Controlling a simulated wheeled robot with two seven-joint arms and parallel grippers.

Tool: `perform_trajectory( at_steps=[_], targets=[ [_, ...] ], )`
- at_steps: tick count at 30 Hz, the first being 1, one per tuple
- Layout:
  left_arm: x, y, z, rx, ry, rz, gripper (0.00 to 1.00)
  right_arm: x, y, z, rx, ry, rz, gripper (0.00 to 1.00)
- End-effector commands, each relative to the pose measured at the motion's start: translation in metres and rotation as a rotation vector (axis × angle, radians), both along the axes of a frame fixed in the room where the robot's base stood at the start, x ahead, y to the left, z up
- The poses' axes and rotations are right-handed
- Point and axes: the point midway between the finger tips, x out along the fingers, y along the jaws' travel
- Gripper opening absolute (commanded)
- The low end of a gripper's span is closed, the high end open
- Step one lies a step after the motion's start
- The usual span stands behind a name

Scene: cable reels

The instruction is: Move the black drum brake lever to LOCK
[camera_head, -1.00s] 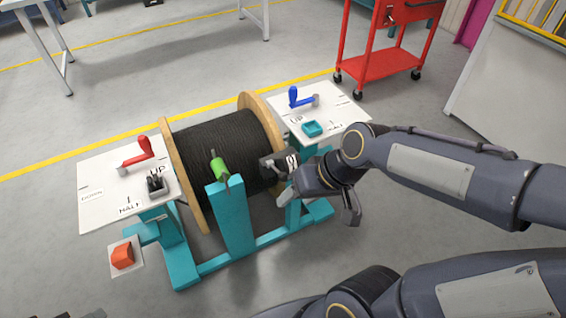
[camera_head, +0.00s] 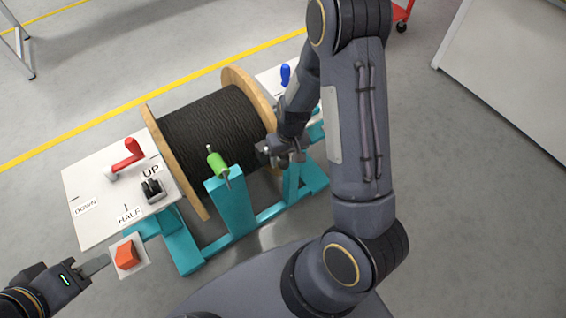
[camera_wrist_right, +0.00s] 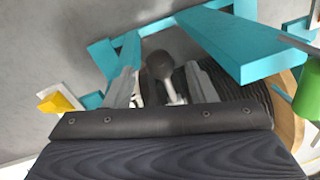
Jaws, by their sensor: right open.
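The black brake lever shows in the right wrist view as a dark rounded knob (camera_wrist_right: 160,64) on a pale stem. It sits between the two spread fingers of my right gripper (camera_wrist_right: 163,88). In the head view my right gripper (camera_head: 281,152) is at the right side of the cable drum (camera_head: 215,125), close to the teal stand, and hides most of the lever area. The LOCK marking cannot be read. My left gripper (camera_head: 88,270) is at the lower left, beside the orange button; its finger gap is not clear.
A white panel (camera_head: 88,178) at left carries a red crank (camera_head: 126,157), a black switch (camera_head: 152,190) and UP, HALF, DOWN labels. A blue-handled crank (camera_head: 285,75) is partly behind my right arm. A green handle (camera_head: 217,164) tops the teal post (camera_head: 232,205). An orange button (camera_head: 126,254) is in front.

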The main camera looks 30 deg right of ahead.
Motion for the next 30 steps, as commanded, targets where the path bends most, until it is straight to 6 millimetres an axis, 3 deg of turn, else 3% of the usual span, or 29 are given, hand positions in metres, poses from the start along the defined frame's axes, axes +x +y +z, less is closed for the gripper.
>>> perform_trajectory(
  at_steps=[1, 6, 17, 30],
  targets=[
    [0.0, 0.0, -0.004, 0.0, 0.0, 0.0, 0.36, -0.001, 0.001, -0.011, 0.0, 0.004, 0.0, 0.51],
    [0.0, 0.0, -0.007, 0.0, 0.0, 0.0, 0.36, 0.0, 0.003, -0.03, 0.0, 0.002, -0.001, 0.51],
    [0.0, 0.0, -0.007, 0.0, 0.0, 0.0, 0.36, 0.001, 0.004, -0.036, 0.001, -0.001, -0.001, 0.51],
    [0.0, 0.0, -0.007, 0.0, 0.0, 0.0, 0.36, 0.0, 0.004, -0.036, 0.001, 0.0, 0.0, 0.0]
  ],
)
